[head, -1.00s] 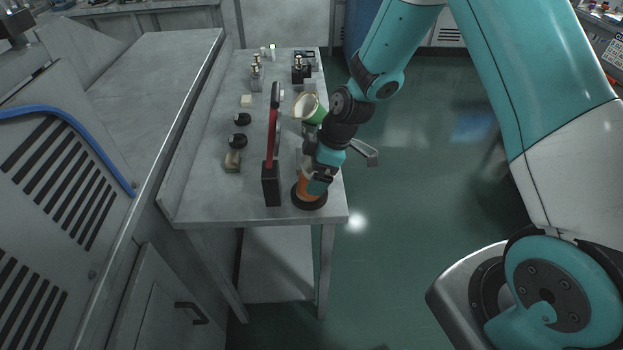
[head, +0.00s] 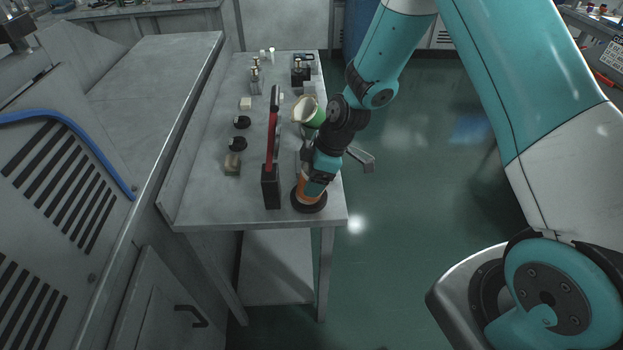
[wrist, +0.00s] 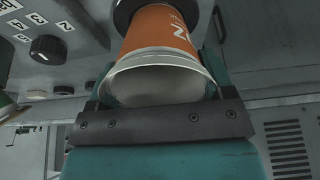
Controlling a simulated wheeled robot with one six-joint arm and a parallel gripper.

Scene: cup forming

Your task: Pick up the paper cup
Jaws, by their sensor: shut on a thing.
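The paper cup, orange with a white rim (wrist: 160,62), has its open mouth toward the wrist camera. In the head view the orange cup (head: 304,192) shows partly behind my gripper (head: 313,183), over a dark round base (head: 310,206) at the table's front right corner. My gripper (wrist: 160,95) is shut on the cup, with a jaw on each side near its rim. The cup's far end meets a dark ring (wrist: 125,12) in the wrist view; whether they touch is hidden.
A green and white cup (head: 307,113) lies tilted farther back on the table (head: 205,205). A tall red and black lever stand (head: 271,185) rises just left of my gripper. Open floor lies to the right.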

